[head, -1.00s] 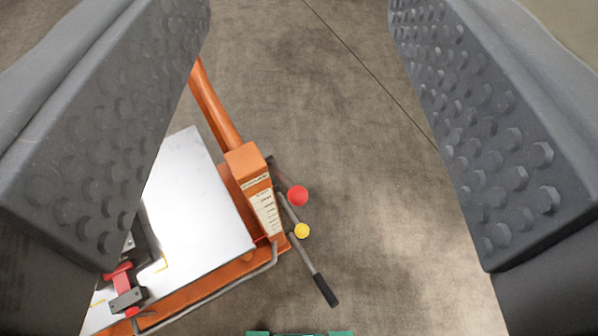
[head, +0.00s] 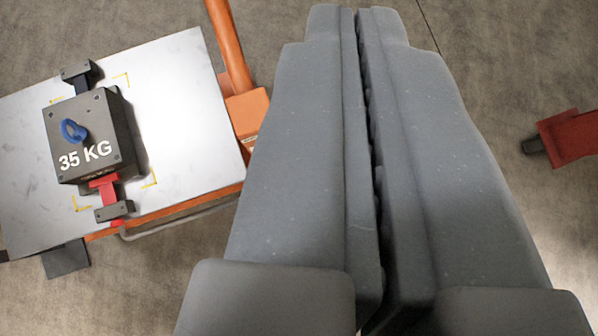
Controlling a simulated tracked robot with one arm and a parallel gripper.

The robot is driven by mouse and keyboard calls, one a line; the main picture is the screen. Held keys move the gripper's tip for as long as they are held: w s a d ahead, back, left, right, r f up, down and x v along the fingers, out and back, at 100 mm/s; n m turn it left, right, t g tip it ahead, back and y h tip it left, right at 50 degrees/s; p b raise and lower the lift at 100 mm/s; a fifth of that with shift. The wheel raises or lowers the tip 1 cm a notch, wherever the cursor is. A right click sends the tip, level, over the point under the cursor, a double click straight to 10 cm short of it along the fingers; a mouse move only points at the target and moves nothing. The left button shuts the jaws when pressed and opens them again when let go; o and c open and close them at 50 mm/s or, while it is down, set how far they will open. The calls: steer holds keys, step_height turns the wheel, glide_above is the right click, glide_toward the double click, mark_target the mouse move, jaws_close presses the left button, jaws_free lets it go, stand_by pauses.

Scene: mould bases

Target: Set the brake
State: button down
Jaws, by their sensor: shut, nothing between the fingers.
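My gripper (head: 360,15) is shut and empty, its two dark grey fingers side by side in the middle of the head view. The levers with the red knob, yellow knob and black grip are hidden behind my gripper, so the brake's position cannot be told.
A red object (head: 572,136) stands at the right edge. Bare concrete floor lies between.

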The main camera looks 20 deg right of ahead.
steer(key=w+a+f+n+g+p, duration=0.1)
steer(key=w+f+n+g+p, duration=0.1)
steer(key=f+g+p, duration=0.3)
steer(key=w+a+f+n+g+p, duration=0.2)
steer(key=f+g+p, duration=0.3)
steer(key=f+p, duration=0.4)
steer(key=shift+w+f+h, duration=0.4)
steer(key=shift+f, duration=1.15)
steer(key=shift+s+d+f+p, duration=0.15)
steer(key=shift+d+f+p, duration=0.25)
steer(key=shift+f, duration=1.8)
steer(key=shift+s+d+f+p, duration=0.15)
steer(key=shift+d+f+p, duration=0.3)
steer(key=shift+f, duration=1.75)
steer(key=shift+s+d+f+p, duration=0.2)
steer(key=shift+f+p, duration=0.35)
steer(key=shift+f, duration=1.65)
